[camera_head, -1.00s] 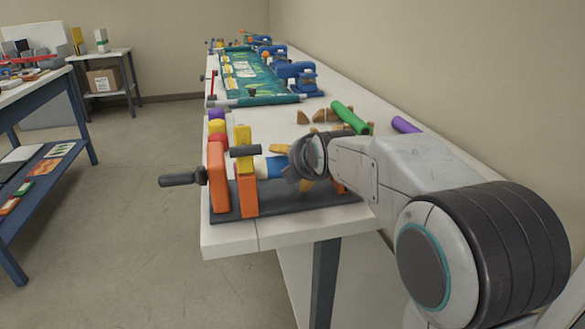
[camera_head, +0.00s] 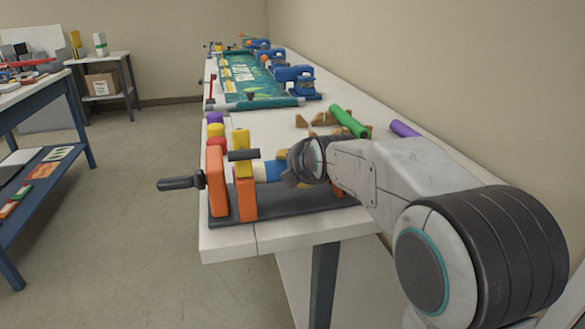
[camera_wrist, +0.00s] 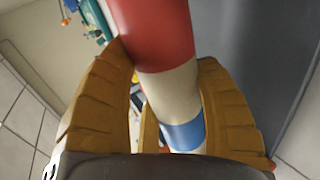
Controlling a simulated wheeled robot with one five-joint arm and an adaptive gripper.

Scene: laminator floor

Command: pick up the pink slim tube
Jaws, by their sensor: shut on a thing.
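No pink slim tube can be made out in either view. My gripper (camera_wrist: 163,57) is shut on a thick striped roller (camera_wrist: 172,95), with one tan finger on each side of it. The roller has red, cream and blue bands. In the head view, the cream and blue part of the roller (camera_head: 273,171) lies at an orange clamp stand (camera_head: 245,197) on the near end of the bench. My gripper (camera_head: 298,168) is at the roller's right side there, its fingertips largely hidden by the wrist.
A green tube (camera_head: 348,121) and a purple tube (camera_head: 404,129) lie on the white bench (camera_head: 270,118) behind my arm, near small brown wedges (camera_head: 320,118). A crank handle (camera_head: 180,183) sticks out left of the stand. Open floor lies left of the bench.

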